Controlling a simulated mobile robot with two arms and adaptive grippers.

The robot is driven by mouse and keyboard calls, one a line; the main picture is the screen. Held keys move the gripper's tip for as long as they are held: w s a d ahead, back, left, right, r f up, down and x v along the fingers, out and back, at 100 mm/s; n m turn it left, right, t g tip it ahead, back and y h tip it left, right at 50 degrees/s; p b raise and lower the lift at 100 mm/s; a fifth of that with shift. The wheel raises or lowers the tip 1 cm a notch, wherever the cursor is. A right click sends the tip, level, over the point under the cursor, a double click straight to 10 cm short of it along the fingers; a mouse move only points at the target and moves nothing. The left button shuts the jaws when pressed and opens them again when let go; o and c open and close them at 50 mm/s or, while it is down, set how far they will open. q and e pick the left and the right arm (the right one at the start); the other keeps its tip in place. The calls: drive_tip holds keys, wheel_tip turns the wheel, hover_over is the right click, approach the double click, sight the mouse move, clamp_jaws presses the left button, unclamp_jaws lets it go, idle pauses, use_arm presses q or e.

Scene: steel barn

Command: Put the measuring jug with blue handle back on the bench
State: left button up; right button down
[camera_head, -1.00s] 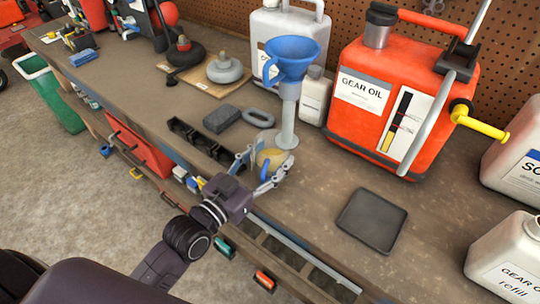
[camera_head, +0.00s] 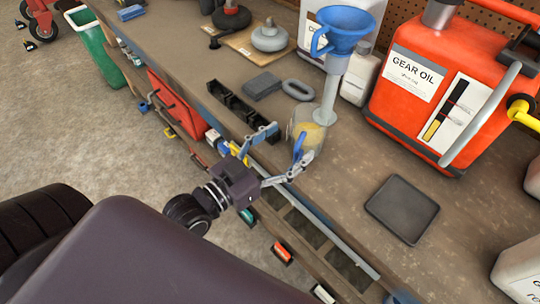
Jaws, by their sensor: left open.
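The measuring jug with blue handle (camera_head: 313,134) stands on the bench (camera_head: 345,170) near its front edge. It is clear, holds something yellowish, and its blue handle faces my left gripper. My left gripper (camera_head: 290,143) is open, its two fingers spread in front of the jug, with the right fingertip close to the handle. I cannot tell whether that fingertip touches it. A blue funnel (camera_head: 343,30) stands with its grey stem coming down at the jug; whether the stem is in the jug or behind it is hard to tell. My right gripper is not in view.
A red gear oil can (camera_head: 410,85) stands behind to the right. A flat black tray (camera_head: 402,208) lies on the bench at the right. Bare bench lies between jug and tray.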

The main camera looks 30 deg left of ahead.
use_arm(q)
drive_tip(key=shift+b+v, duration=0.3)
drive_tip(key=shift+v, duration=2.45)
